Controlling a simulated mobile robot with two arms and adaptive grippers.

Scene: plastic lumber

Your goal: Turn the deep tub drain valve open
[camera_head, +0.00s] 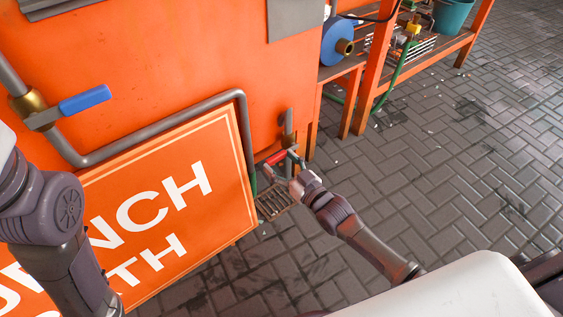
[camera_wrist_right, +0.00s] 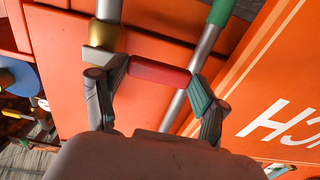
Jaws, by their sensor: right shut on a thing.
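The drain valve has a red handle (camera_head: 276,158) low on the front of the orange tub (camera_head: 190,50), below a short grey pipe. In the right wrist view the red handle (camera_wrist_right: 160,72) lies about level across the picture, beside a brass valve body (camera_wrist_right: 107,38). My right gripper (camera_head: 290,163) is at the handle; in the wrist view its two fingers (camera_wrist_right: 158,88) are closed on the handle's two ends. My left arm shows at the left, but its gripper is out of view.
A blue-handled valve (camera_head: 85,100) sits on a grey pipe at the upper left. An orange sign (camera_head: 160,200) leans before the tub. A floor grate (camera_head: 273,203) lies below the red handle. An orange shelf (camera_head: 350,95) holds a blue reel (camera_head: 335,42). Paving at right is open.

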